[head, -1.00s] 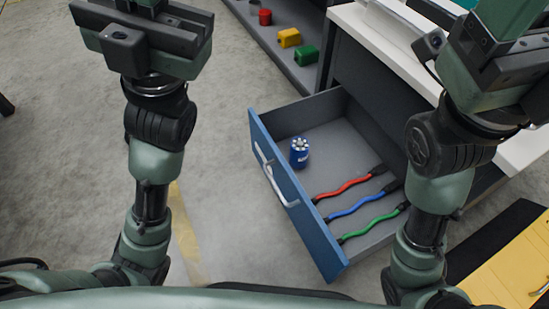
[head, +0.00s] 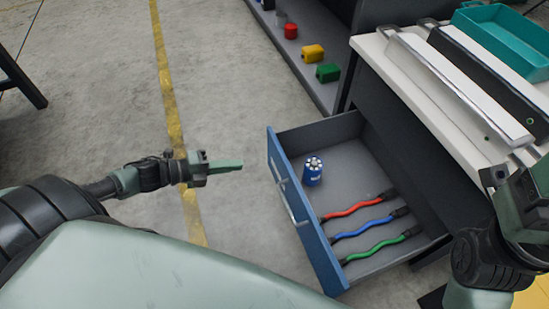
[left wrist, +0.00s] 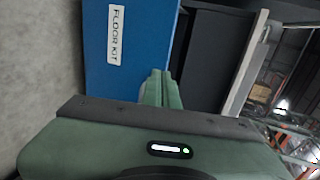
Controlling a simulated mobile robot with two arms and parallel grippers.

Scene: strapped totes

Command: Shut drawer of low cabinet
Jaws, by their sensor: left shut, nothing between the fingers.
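The low cabinet's drawer (head: 305,222) is pulled out, with a blue front and a pale bar handle. In it are a blue cylinder (head: 312,172) and red (head: 352,209), blue (head: 362,228) and green (head: 374,248) wavy strips with dark ends. My left gripper (head: 236,163) is shut and empty, left of the drawer front and pointing towards it, apart from it in the head view. In the left wrist view its shut fingers (left wrist: 160,88) overlap the blue front, which bears a "FLOOR KIT" label (left wrist: 116,35). My right gripper (head: 522,205) is partly cut off beside the cabinet; its jaws are unclear.
The white cabinet top (head: 400,75) carries a teal tray (head: 510,38) and long white and black bars. The floor left of the drawer is clear, with a yellow line (head: 168,90).

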